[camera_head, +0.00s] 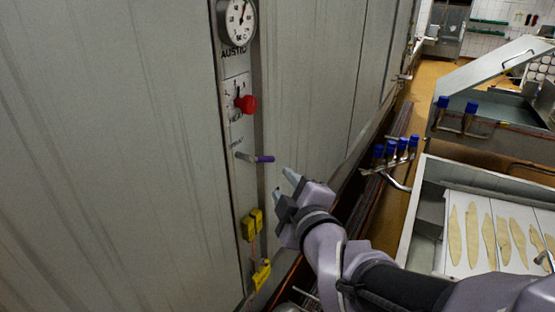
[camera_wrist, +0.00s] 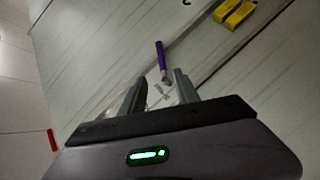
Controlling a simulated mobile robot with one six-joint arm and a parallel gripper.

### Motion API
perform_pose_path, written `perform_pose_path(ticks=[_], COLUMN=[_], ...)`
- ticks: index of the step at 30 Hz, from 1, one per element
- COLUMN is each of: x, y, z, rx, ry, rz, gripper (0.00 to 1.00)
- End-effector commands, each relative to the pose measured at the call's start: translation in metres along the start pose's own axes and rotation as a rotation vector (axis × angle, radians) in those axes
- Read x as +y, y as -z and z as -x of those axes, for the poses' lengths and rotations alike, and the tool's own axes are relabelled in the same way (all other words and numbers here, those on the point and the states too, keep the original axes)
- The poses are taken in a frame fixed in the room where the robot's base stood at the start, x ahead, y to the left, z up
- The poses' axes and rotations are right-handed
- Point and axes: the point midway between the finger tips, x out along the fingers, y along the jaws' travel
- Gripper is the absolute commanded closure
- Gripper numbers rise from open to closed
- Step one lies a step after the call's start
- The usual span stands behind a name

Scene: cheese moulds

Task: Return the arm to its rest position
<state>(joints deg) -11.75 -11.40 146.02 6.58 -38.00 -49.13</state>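My gripper (camera_head: 283,183) is raised in front of the grey wall panel, just below and to the right of a lever with a purple grip (camera_head: 265,159). Its two fingers are apart with nothing held between them. In the wrist view my gripper (camera_wrist: 160,85) also shows a gap between the fingers. The purple lever (camera_wrist: 160,54) appears beyond the fingertips there, and the fingers do not look closed on it. My arm reaches in from the lower right of the head view.
The control strip carries a dial gauge (camera_head: 237,20), a red knob (camera_head: 246,104) and yellow fittings (camera_head: 252,224). Blue-handled valves (camera_head: 391,150) stand to the right. A metal vat (camera_head: 432,190) with pale strips lies at the right, near my arm.

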Motion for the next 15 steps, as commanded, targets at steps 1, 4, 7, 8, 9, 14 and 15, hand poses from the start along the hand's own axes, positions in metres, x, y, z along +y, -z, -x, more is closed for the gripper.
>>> perform_pose_path(ticks=[1,4,7,8,9,14,15], x=[-0.006,-0.005,-0.003,-0.003,-0.002,-0.002,-0.003], y=[-0.004,-0.003,-0.002,-0.002,-0.002,-0.002,-0.004], z=[0.003,0.01,0.013,0.013,0.014,0.013,0.015], rx=[0.002,0.0,-0.002,-0.002,-0.002,-0.003,-0.01], ry=[-0.004,-0.002,0.0,0.001,0.001,0.001,0.005], rz=[0.0,0.0,0.0,0.0,0.0,-0.001,-0.017], gripper=[0.62,0.62,0.62,0.62,0.62,0.62,0.62])
